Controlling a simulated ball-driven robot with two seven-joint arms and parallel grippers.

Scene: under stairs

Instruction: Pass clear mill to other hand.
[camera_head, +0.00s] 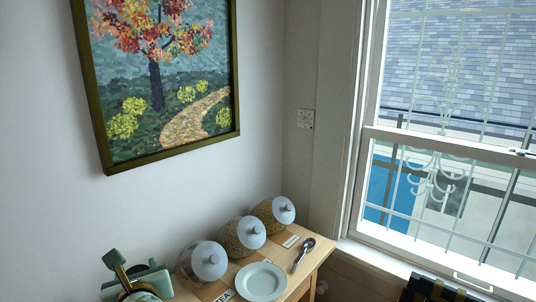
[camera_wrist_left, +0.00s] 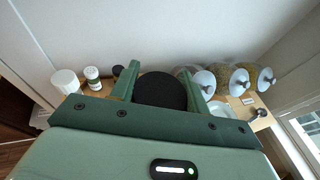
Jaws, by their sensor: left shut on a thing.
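My left gripper (camera_head: 134,282) is at the bottom left of the head view, green, beside the table and partly cut off by the lower edge. In the left wrist view its two green fingers stand on either side of a round black top (camera_wrist_left: 161,90). I take this to be the mill, held in the shut gripper (camera_wrist_left: 163,84). Only the dark top shows clearly; the clear body is hidden. My right gripper is not in view.
A wooden table (camera_head: 222,290) against the wall bears several lidded jars (camera_head: 245,235), a pale plate (camera_head: 261,281) and a spoon (camera_head: 302,256). White containers (camera_wrist_left: 66,80) stand left in the wrist view. A window (camera_head: 450,150) is at right, a painting (camera_head: 160,80) above.

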